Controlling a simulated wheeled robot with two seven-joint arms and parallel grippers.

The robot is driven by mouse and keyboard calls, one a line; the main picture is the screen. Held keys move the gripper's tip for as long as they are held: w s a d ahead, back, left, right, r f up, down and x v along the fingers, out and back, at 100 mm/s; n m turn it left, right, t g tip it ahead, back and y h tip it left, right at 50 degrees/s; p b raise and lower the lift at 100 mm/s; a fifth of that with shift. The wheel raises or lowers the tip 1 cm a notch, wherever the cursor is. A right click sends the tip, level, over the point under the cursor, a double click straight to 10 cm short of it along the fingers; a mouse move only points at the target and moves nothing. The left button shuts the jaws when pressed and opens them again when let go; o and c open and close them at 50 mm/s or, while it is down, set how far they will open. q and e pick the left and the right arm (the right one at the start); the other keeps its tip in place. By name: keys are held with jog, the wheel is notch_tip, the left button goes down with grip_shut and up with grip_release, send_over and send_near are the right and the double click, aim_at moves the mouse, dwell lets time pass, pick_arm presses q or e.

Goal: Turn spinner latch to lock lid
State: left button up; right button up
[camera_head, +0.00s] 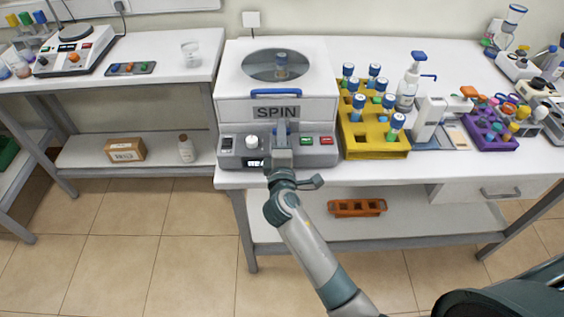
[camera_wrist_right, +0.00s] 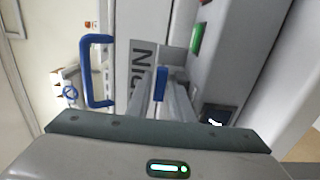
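The white spinner (camera_head: 230,85), marked SPIN, stands on the bench with its lid (camera_head: 305,50) down. A blue-capped tube (camera_head: 281,62) shows through the lid's round window. The blue lid handle (camera_head: 276,92) is on the lid's front and also shows in the right wrist view (camera_wrist_right: 88,70). My right gripper (camera_head: 280,128) is at the middle of the spinner's front. In the right wrist view its fingers are close together around the small blue latch (camera_wrist_right: 161,83), one on each side. The gripper hides the latch in the head view. My left gripper is out of view.
A yellow rack (camera_head: 375,146) with several tubes stands close to the spinner's right. A pump bottle (camera_head: 408,88) stands farther right.

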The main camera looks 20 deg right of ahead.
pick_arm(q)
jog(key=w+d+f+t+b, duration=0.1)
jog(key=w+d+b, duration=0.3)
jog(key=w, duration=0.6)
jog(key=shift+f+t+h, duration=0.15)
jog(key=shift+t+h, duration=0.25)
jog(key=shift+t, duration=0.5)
pick_arm(e)
jog(key=v, duration=1.6)
jog(key=shift+s, duration=0.35)
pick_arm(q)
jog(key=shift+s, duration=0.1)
pick_arm(e)
jog(key=shift+a, duration=0.1)
